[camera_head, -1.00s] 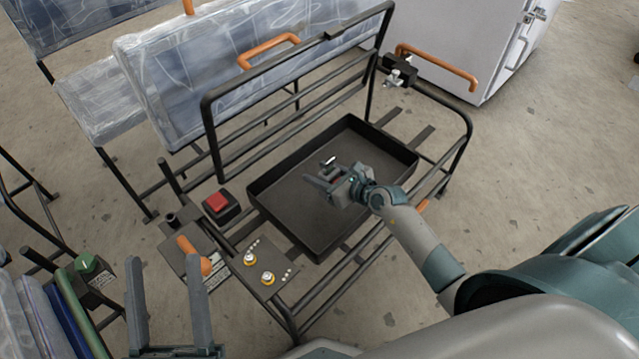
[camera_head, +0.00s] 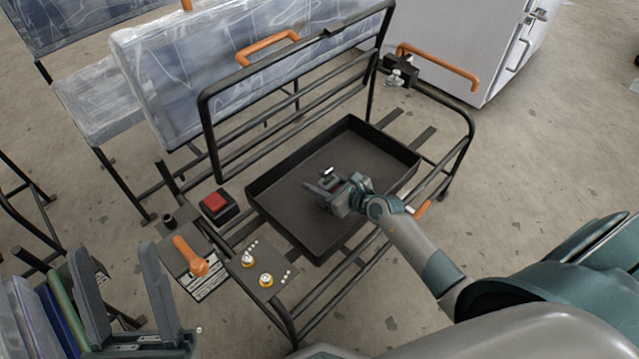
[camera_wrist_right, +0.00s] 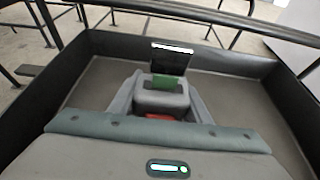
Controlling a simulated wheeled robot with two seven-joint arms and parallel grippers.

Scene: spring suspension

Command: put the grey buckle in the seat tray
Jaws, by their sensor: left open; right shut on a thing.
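The seat tray (camera_head: 290,232) is a shallow black tray on the frame of the seat. My right gripper (camera_head: 320,187) is over the tray's inside in the head view, low near its floor. In the right wrist view its fingers (camera_wrist_right: 163,98) are shut on the grey buckle (camera_wrist_right: 160,97), which has red and green parts and a dark piece with a bright edge beyond the fingers. I cannot tell whether the buckle touches the tray floor. My left gripper (camera_head: 112,262) is open and empty at the lower left, away from the tray.
A red button box (camera_head: 215,205) stands left of the tray. An orange handle (camera_head: 190,254) and a plate with yellow-ringed knobs (camera_head: 257,270) are in front of it. The tray walls and black seat rails surround the right gripper. The visible tray floor is otherwise clear.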

